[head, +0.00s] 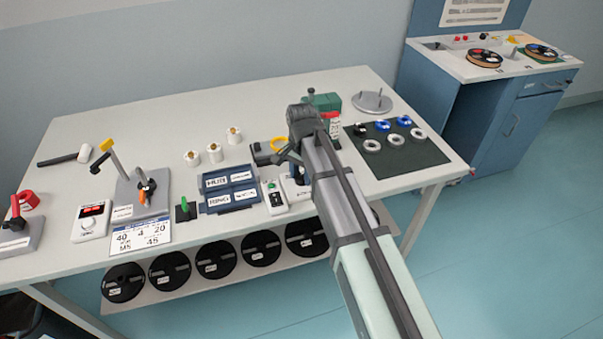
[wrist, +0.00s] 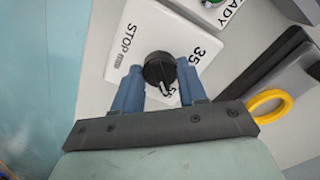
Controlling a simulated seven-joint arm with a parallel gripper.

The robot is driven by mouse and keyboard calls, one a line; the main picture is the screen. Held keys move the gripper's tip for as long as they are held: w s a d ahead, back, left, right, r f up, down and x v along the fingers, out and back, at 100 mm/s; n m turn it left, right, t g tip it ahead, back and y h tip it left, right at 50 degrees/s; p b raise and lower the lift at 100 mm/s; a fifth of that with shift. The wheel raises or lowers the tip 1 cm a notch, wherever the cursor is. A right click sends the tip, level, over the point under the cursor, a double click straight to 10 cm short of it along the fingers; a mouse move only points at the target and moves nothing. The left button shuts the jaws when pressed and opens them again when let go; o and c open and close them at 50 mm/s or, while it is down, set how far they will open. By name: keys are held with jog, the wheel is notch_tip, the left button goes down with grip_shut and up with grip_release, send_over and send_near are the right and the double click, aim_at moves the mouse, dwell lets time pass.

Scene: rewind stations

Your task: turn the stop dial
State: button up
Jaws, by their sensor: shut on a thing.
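The stop dial (wrist: 160,72) is a round black knob with a light pointer mark, seen in the wrist view on a white panel (wrist: 118,42) lettered STOP, with the figure 35 beside it. The pointer is turned toward the lower right of the picture. My gripper (wrist: 160,80) has its two blue fingers on either side of the knob and is shut on it. In the head view my gripper (head: 298,172) is at the white stop box (head: 294,190) near the front of the bench.
A box with a green button (head: 275,197) stands just left of the stop box. Labelled dark trays (head: 230,188) lie further left. A yellow ring (wrist: 268,105) is close on the right in the wrist view. A dark mat (head: 405,160) with rings lies to the right.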

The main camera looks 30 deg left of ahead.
jog(key=c, duration=0.4)
jog(key=shift+n, duration=0.3)
jog(key=n, duration=0.3)
jog(key=shift+n, duration=0.4)
jog(key=n, duration=0.3)
jog(key=shift+n, duration=0.3)
jog(key=n, duration=0.9)
jog(key=shift+n, duration=0.6)
